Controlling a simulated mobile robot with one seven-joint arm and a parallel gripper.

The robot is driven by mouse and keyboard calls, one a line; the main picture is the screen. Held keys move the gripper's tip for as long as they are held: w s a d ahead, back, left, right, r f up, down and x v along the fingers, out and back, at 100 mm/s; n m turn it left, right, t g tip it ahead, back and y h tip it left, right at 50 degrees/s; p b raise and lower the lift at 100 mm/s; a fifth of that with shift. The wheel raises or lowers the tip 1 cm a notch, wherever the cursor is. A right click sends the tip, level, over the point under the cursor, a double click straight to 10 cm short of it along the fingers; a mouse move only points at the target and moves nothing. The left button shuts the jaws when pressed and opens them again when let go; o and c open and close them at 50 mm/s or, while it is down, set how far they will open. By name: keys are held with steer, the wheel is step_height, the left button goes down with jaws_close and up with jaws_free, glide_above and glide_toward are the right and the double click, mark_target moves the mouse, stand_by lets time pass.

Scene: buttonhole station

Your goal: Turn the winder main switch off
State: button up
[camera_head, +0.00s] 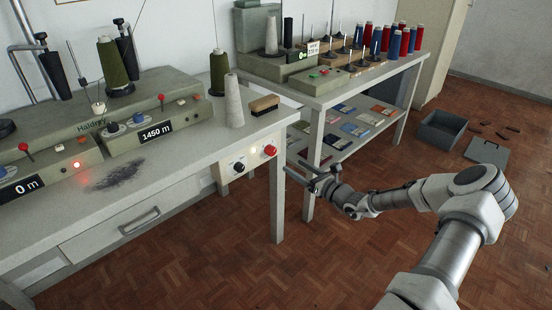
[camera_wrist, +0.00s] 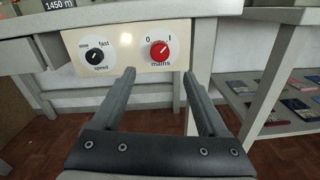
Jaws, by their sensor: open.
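The winder main switch is a red rotary knob (camera_wrist: 159,51) on a cream panel, marked "mains", with 0 at its upper left and I at its upper right. Its pale pointer mark seems to lean to the upper right, towards I. In the head view the red knob (camera_head: 270,151) sits at the right end of the panel under the table edge. My gripper (camera_wrist: 158,73) is open and empty, facing the panel, with the knob showing between its fingertips and apart from them. In the head view my gripper (camera_head: 308,176) is to the right of the knob.
A black speed knob (camera_wrist: 95,56) sits left of the red one. The winder table (camera_head: 190,150) has a leg (camera_head: 278,200) just beside the panel. A second table (camera_head: 360,85) with spools stands behind. A grey crate (camera_head: 441,131) and its lid (camera_head: 487,153) lie on the floor.

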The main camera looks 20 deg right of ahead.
mark_target(273, 153)
steer(key=b+x, duration=0.3)
steer(key=x, duration=0.7)
steer(key=shift+w, duration=0.15)
jaws_close()
